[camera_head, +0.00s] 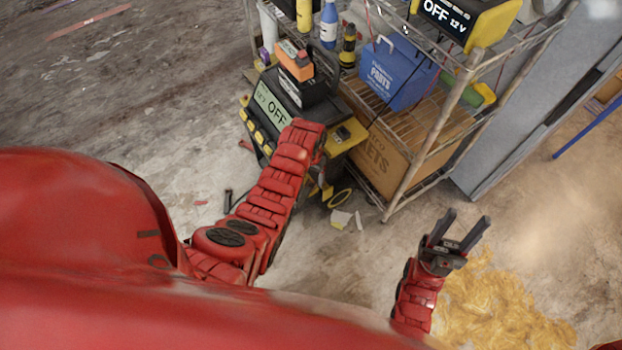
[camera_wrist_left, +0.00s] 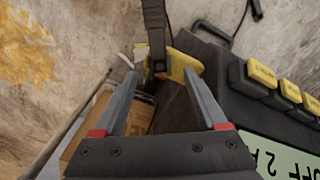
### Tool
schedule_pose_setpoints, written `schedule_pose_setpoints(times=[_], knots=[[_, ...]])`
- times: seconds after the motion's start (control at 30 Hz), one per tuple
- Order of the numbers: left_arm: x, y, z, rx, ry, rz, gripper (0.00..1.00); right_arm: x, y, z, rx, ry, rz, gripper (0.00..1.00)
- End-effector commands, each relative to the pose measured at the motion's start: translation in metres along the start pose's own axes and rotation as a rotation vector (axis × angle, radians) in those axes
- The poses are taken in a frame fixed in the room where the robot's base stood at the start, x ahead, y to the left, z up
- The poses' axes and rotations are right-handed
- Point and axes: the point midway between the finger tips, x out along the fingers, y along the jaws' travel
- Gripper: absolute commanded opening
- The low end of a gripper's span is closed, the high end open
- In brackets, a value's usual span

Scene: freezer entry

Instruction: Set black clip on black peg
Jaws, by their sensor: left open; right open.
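My left gripper (camera_head: 319,183) is low beside the front right of the black charger unit (camera_head: 268,118), mostly hidden by its own arm in the head view. In the left wrist view my left gripper (camera_wrist_left: 161,71) is open, its fingers apart. A black upright piece (camera_wrist_left: 155,30) with a yellow part (camera_wrist_left: 183,64) beside it shows at and beyond the fingertips; I cannot tell whether this is the clip or the peg. A black clip-like piece with a cable (camera_wrist_left: 256,9) lies on the floor, also at lower left in the head view (camera_head: 228,201). My right gripper (camera_head: 462,233) is open and empty over the floor.
A metal shelf rack (camera_head: 419,158) stands behind and right of the charger, with a cardboard box (camera_head: 374,160) and a blue parts box (camera_head: 397,74). Yellow buttons (camera_wrist_left: 277,82) line the charger's edge. A yellowish spill (camera_head: 505,310) lies below my right gripper.

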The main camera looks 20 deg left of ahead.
Motion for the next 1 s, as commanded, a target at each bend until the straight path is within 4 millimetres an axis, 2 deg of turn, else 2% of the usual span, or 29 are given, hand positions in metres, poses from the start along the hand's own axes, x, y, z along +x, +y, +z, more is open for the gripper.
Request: schedule_pose_setpoints(times=[0.37,0.43,0.53,0.7,1.0], knots=[[-0.083,0.0,-0.002,0.0,0.008,-0.001,0.75,-0.002,0.0,0.0,0.0,0.0,0.0,0.5],[-0.11,0.0,-0.002,0.0,0.008,-0.002,0.75,0.015,0.001,-0.003,0.0,0.0,0.0,0.5],[-0.129,0.0,-0.001,0.0,0.003,-0.002,0.75,0.029,0.001,-0.005,0.0,0.0,0.0,0.5],[-0.141,0.0,-0.001,0.0,0.001,-0.001,0.75,0.042,0.002,-0.007,0.0,0.0,0.0,0.5],[-0.142,0.0,-0.001,0.0,0.002,0.0,0.75,0.043,0.002,-0.007,0.0,0.0,0.0,0.5]])
